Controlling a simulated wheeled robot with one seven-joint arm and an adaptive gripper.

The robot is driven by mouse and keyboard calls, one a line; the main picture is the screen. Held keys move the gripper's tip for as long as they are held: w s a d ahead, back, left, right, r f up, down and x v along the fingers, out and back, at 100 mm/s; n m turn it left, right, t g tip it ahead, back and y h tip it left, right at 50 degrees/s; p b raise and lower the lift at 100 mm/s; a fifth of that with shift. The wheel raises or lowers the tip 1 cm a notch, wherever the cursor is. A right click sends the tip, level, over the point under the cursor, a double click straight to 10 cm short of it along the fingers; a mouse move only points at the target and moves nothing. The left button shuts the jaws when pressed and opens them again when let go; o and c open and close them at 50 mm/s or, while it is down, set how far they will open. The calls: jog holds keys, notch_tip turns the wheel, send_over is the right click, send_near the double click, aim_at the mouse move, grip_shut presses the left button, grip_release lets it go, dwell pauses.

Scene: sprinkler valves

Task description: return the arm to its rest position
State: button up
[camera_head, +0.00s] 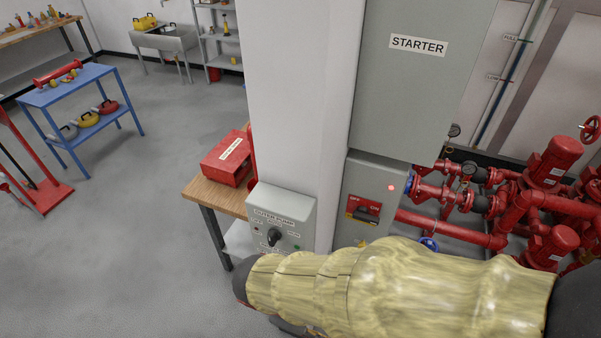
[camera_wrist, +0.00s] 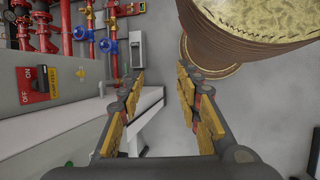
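My arm, in a pale yellow sleeve (camera_head: 400,290), stretches across the bottom of the head view from the right edge to the left. Its dark far end lies low in front of the small grey pump control box (camera_head: 301,212), and the fingers are not clear there. In the wrist view my gripper (camera_wrist: 160,85) is open, with its yellow-padded fingers well apart. Nothing is between them but grey floor and a pale ledge behind. A sleeved part of my arm fills the wrist view's upper right.
A grey STARTER cabinet (camera_head: 410,80) and white pillar (camera_head: 296,110) stand close behind the arm. Red pumps (camera_head: 558,160) and pipes are at right. A wooden table (camera_head: 212,195) holds a red box (camera_head: 227,160).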

jog(key=w+d+r+m+t+y+b, duration=0.2)
jog(key=d+r+m+t+y+b, duration=0.3)
jog(key=d+r+m, duration=0.5)
jog(key=shift+w+d+r+m+b, duration=0.25)
jog(key=shift+w+d+m+b, duration=0.15)
jog(key=shift+d+m+b, duration=1.35)
jog(key=shift+d+n+p, duration=0.25)
jog(key=shift+d+p, duration=0.05)
jog(key=shift+p, duration=0.15)
dwell(0.8)
